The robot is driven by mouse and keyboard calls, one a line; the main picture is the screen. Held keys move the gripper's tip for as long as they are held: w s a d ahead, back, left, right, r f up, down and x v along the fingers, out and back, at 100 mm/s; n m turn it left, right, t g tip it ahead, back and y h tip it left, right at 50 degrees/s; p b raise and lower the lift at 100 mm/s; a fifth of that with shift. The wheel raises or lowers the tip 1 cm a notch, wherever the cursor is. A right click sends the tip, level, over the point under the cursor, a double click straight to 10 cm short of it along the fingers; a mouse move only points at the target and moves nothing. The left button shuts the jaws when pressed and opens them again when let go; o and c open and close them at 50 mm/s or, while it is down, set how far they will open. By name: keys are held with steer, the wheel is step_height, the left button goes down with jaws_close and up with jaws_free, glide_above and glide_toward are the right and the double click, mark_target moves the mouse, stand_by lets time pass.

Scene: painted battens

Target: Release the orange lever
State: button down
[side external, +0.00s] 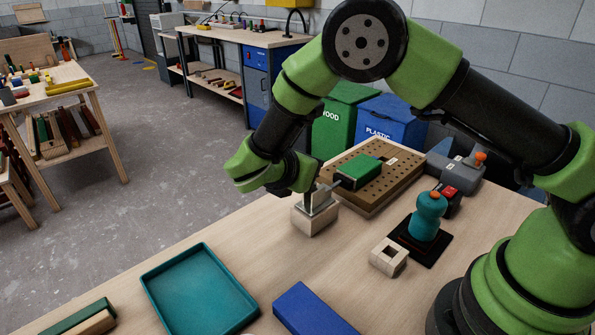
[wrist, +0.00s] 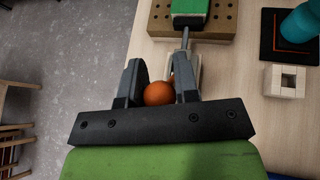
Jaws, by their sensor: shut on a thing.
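The orange lever shows in the wrist view as a round orange knob (wrist: 158,93) between my gripper's (wrist: 158,76) two grey fingers. The fingers are shut on it. In the side view the knob is hidden behind my green wrist. The lever belongs to a small grey metal clamp (side external: 321,196) on a pale wooden block (side external: 315,217). A thin metal rod (wrist: 186,38) runs from the clamp to the end of a green batten (side external: 358,172). The batten lies on a wooden board with holes (side external: 395,178) and also shows in the wrist view (wrist: 190,8).
A teal bottle (side external: 427,218) with an orange top stands on a black pad, near a pale block with a square hole (side external: 388,257). A teal tray (side external: 198,290) and a blue block (side external: 312,309) lie in front. Bare table separates tray and clamp block.

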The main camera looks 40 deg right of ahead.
steer(key=d+y, duration=0.2)
steer(key=y, duration=0.1)
steer(key=shift+r+m, duration=0.25)
steer(key=shift+m, duration=0.15)
steer(key=shift+d+y, duration=0.6)
steer(key=shift+y, duration=0.4)
steer(key=shift+d+f+g, duration=0.1)
steer(key=shift+g, duration=0.2)
steer(key=c, duration=0.9)
jaws_free()
steer(key=shift+o, duration=0.2)
steer(key=v, duration=1)
